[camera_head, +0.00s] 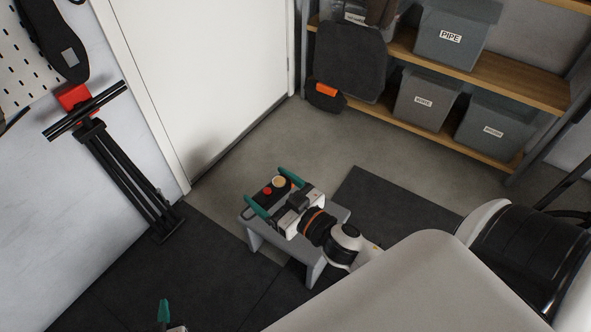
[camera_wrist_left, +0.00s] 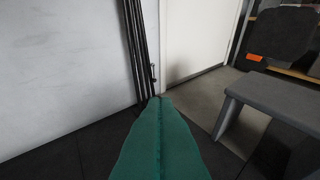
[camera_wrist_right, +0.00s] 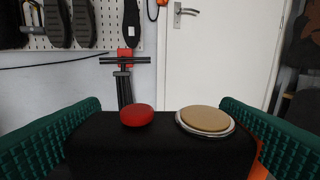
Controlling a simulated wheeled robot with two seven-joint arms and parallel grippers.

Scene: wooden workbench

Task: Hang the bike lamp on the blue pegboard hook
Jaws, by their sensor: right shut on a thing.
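My right gripper (camera_head: 275,192) is shut on a black block-shaped thing that looks like the bike lamp (camera_head: 268,190). In the right wrist view the lamp (camera_wrist_right: 160,152) lies between both teal fingers, with a red button and a cream disc in a silver rim on top. It is over the grey stool; I cannot tell whether it touches it. My left gripper (camera_head: 164,312) is at the bottom edge of the head view; in the left wrist view its fingers (camera_wrist_left: 160,135) are together and empty. The pegboard (camera_head: 18,62) is at the upper left; no blue hook is visible.
The grey stool (camera_head: 334,213) stands on dark mats under my right gripper. A black stand with a red head (camera_head: 75,97) leans by the wall. Dark shoe-like items (camera_wrist_right: 84,22) hang on the pegboard. A white door (camera_head: 205,70) and shelves with grey bins (camera_head: 452,38) are behind.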

